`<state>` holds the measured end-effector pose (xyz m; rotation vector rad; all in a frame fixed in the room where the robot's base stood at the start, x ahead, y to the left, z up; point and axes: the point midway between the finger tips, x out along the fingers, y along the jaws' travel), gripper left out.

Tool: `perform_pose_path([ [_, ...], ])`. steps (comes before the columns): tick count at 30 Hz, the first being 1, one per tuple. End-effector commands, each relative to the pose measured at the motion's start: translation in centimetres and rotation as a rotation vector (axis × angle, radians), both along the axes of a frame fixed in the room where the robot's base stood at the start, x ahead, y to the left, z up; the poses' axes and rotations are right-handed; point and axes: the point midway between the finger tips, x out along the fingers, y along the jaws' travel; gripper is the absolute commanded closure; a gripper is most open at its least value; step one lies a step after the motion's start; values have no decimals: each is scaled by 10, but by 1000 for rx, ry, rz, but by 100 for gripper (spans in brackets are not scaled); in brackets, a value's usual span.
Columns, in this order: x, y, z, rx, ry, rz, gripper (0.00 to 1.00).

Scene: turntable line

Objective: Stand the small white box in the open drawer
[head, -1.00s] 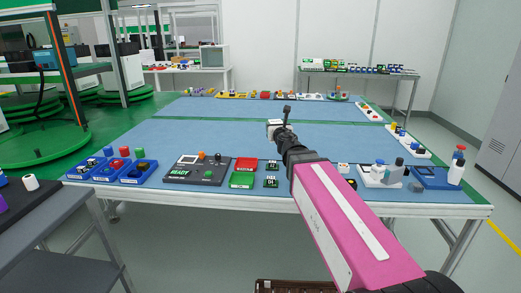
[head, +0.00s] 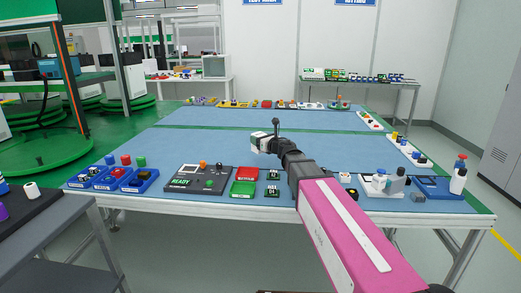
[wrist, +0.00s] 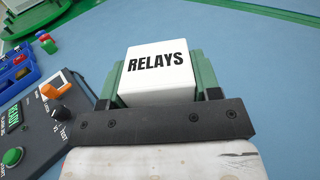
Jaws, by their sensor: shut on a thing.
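A small white box marked RELAYS (wrist: 157,68) sits between the green fingers of my gripper (wrist: 158,85) in the wrist view. My gripper is shut on it, and the lettered face looks toward the wrist camera. In the head view my gripper (head: 264,143) is out over the blue table, with the white box (head: 258,142) at its end, apart from the table top. I cannot make out an open drawer in either view.
Blue bins (head: 137,181) are at left; a white stand (head: 383,186) is at right. The middle of the blue table (head: 210,146) is clear.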

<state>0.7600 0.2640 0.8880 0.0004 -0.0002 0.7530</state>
Motion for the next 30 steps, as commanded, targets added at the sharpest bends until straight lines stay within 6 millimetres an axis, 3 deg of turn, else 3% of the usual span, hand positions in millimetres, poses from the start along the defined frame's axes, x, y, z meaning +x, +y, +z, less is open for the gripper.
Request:
perform_pose_path([
  [3, 21, -1, -11, 0, 0, -1, 70],
  [7, 29, -2, -17, 1, -1, -1, 70],
  [11, 30, -2, -21, 0, 0, -1, 70],
  [21, 29, -2, -57, 0, 0, -1, 70],
  [30, 29, -2, -58, -1, -1, -1, 70],
])
